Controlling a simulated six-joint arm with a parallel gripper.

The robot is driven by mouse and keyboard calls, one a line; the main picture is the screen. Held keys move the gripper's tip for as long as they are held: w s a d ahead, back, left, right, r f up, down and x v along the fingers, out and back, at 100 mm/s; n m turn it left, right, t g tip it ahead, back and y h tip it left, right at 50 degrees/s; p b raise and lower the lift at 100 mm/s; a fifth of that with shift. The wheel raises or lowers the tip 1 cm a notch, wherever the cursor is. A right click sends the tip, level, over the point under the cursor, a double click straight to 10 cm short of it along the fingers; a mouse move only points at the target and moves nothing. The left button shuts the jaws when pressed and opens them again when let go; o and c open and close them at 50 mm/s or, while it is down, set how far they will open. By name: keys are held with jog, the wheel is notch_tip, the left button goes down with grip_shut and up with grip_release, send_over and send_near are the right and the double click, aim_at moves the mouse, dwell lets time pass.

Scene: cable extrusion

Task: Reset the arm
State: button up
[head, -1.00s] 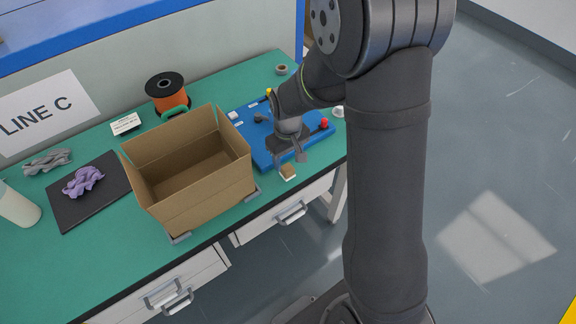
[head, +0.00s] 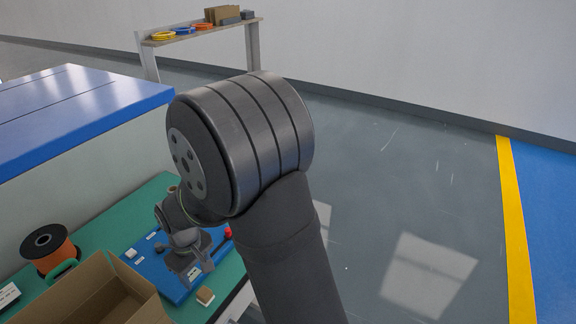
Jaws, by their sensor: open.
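My arm rises large through the middle of the head view, its elbow in front of the bench. My gripper (head: 200,268) is small in this view, open, above the blue board (head: 165,272) on the green bench. Nothing shows between its fingers. A red button (head: 228,233) sits at the board's right edge. A small brown and white block (head: 205,296) lies on the bench just in front of the board, apart from the gripper.
An open cardboard box (head: 88,290) stands left of the board. An orange cable spool (head: 50,249) is behind it. A blue shelf (head: 75,110) overhangs the bench at the back left. Open floor (head: 400,190) lies to the right, with a shelf rack (head: 200,33) far behind.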

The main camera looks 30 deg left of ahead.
aim_at(204, 292)
notch_tip(204, 292, down, 11)
jog(key=shift+r, duration=1.35)
